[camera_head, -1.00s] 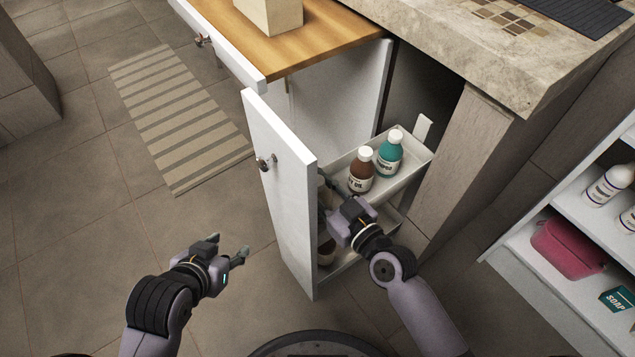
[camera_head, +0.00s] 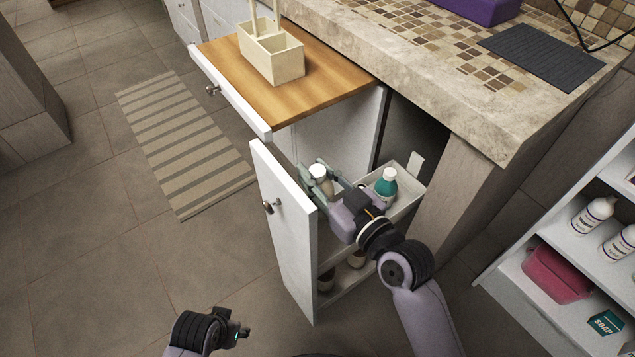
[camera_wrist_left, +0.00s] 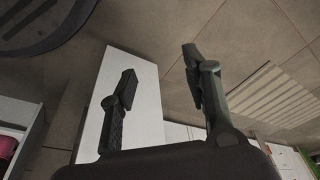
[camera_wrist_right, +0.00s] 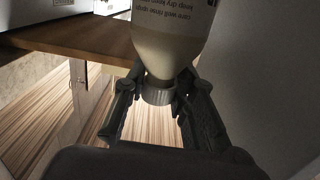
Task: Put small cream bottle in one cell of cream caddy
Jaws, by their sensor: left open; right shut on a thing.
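My right gripper (camera_head: 330,180) is shut on the cap end of the small cream bottle, above the upper tray of the pull-out. Its white cap (camera_head: 318,171) shows in the head view; the right wrist view shows the cream bottle (camera_wrist_right: 168,50) with printed label and grey-looking cap between the fingers. The cream caddy (camera_head: 276,68), a box with open cells and an upright handle, stands on the wooden board (camera_head: 335,85), up and left of the gripper. My left gripper (camera_head: 240,333) is open and empty, low over the floor; its spread fingers show in the left wrist view (camera_wrist_left: 162,85).
The white pull-out front (camera_head: 285,230) stands left of the right gripper. A teal bottle (camera_head: 386,183) stands in the upper tray (camera_head: 408,195); brown items (camera_head: 357,259) are in the lower one. The stone counter (camera_head: 430,80) rises behind. Shelves (camera_head: 510,275) stand right.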

